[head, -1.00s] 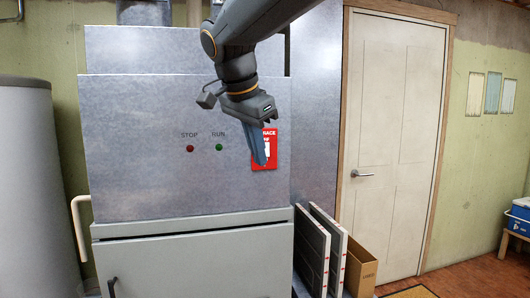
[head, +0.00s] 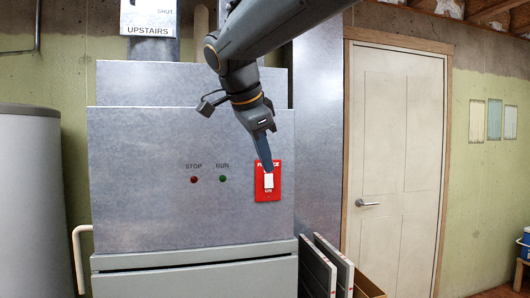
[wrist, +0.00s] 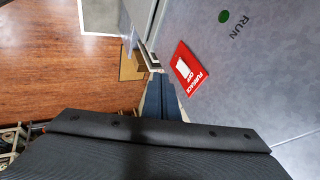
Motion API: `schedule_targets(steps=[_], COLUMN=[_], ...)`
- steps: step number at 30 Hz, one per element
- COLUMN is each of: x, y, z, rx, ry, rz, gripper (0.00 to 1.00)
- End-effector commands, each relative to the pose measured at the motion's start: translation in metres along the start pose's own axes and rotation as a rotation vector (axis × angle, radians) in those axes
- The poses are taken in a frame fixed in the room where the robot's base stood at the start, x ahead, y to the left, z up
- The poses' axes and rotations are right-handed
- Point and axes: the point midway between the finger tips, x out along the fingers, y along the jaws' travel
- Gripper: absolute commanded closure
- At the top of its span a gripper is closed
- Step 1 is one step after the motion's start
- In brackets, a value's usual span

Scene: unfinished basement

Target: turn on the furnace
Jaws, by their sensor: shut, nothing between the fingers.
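The furnace (head: 140,150) is a big grey metal cabinet. A red switch plate (head: 259,194) with a white rocker (head: 268,182) is on its front at the right. "ON" is printed below the rocker; in the wrist view, "FURNACE" and "OFF" show on the plate (wrist: 183,78) at the other end. A red STOP lamp (head: 194,180) and a green RUN lamp (head: 222,179) both look dim. My gripper (head: 268,169) is shut and empty, its tips overlapping the top of the rocker in the head view. In the wrist view the tips (wrist: 158,80) appear beside the plate; contact is unclear.
A grey tank (head: 30,200) stands left of the furnace. Flat panels (head: 325,265) and a cardboard box (head: 368,287) stand low on the right, near a closed white door (head: 395,150). The space before the furnace front looks clear.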

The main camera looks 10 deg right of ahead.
Motion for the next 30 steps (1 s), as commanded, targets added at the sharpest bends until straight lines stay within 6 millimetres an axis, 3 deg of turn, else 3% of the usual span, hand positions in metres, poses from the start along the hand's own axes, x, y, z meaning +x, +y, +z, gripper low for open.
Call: schedule_targets(steps=[9,18,30], x=[0.063,0.08,0.085], y=[0.001,-0.029,-0.033], z=[-0.001,0.001,0.002], rx=[-0.001,-0.001,-0.001], ry=[0.0,0.0,-0.001], rz=[0.006,0.001,0.0], gripper=[1.0,1.0,1.0])
